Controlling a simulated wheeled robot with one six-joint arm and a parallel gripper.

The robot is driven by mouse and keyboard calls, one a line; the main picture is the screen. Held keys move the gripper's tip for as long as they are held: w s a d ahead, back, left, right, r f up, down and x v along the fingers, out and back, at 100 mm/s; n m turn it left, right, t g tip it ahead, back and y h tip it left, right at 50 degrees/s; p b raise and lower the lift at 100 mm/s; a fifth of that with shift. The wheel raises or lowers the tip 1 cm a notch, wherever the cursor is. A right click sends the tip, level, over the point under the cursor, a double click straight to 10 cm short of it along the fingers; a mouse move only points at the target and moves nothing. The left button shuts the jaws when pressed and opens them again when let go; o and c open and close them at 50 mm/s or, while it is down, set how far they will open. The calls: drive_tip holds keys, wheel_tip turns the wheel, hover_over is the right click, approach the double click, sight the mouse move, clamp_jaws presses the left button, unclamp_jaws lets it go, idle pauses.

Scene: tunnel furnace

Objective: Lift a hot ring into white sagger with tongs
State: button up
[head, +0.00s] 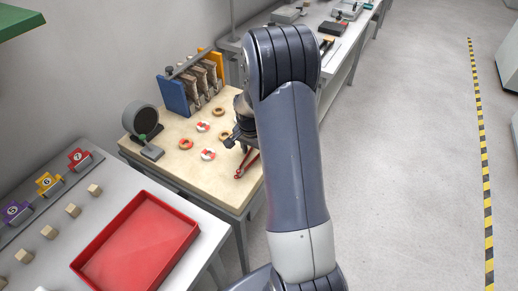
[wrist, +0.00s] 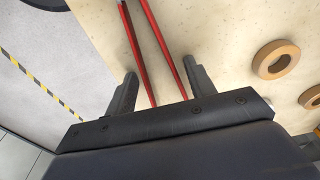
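Red tongs (head: 246,165) lie on the cream worktable (head: 165,150) in the head view. In the wrist view the two red legs of the tongs (wrist: 162,43) run between my gripper's fingers. My gripper (wrist: 159,66) looks open, with one finger outside each leg; I cannot tell whether either touches. In the head view my gripper (head: 240,134) is low over the table by the tongs, partly hidden by my arm. Two tan rings (wrist: 276,59) show in the wrist view. I cannot make out a white sagger.
A rack with blue and orange ends (head: 175,97) and a dark round device (head: 141,119) stand at the table's back. A red tray (head: 140,240) and several wooden blocks (head: 72,210) are on the near left bench. The floor (head: 415,150) at right is clear.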

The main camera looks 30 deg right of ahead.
drive_tip(key=c, duration=0.6)
wheel_tip(320, 180, up, 12)
drive_tip(key=p, duration=0.7)
drive_tip(key=shift+p, duration=0.35)
drive_tip(key=n+y, duration=0.1)
drive_tip(key=n, duration=0.9)
hover_over(238, 172)
drive_tip(key=w+a, duration=0.2)
drive_tip(key=a, duration=0.1)
drive_tip(key=f, duration=0.6)
drive_tip(key=shift+w, duration=0.2)
drive_tip(key=shift+s+a+f+n+t, duration=0.25)
drive_tip(key=shift+a+n+t, duration=0.1)
drive_tip(key=shift+n, duration=0.25)
drive_tip(key=shift+d, duration=0.1)
